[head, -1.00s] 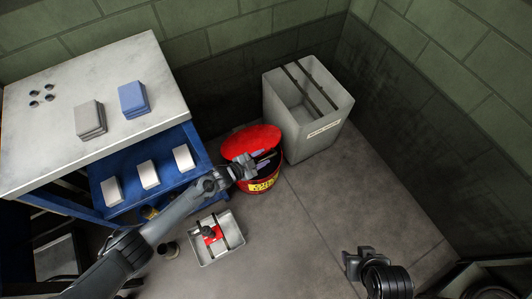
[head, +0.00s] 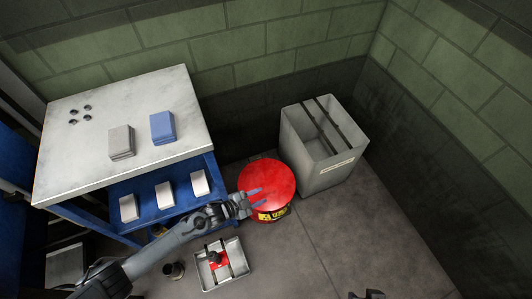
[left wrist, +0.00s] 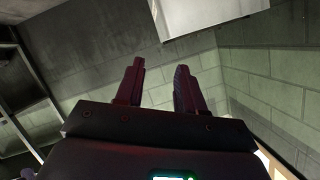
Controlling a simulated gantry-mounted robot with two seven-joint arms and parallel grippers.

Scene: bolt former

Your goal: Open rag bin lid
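The rag bin (head: 272,215) is a round red can with a yellow label, standing on the floor in the head view. Its red lid (head: 275,180) shows as a full disc over the top, and the bin's inside is hidden. My left gripper (head: 258,197) reaches in from the left, with its fingers over the left part of the lid. I cannot tell whether they touch it. In the left wrist view the fingers (left wrist: 157,85) are apart with nothing between them; the bin does not show there. Only a tip of my right gripper (head: 367,294) shows at the bottom edge.
A grey open-topped bin (head: 335,172) stands right behind the rag bin, near the wall. A workbench (head: 90,165) with a blue drawer (head: 145,190) is at left. A metal tray (head: 207,280) with a red item lies on the floor in front. The floor at right is clear.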

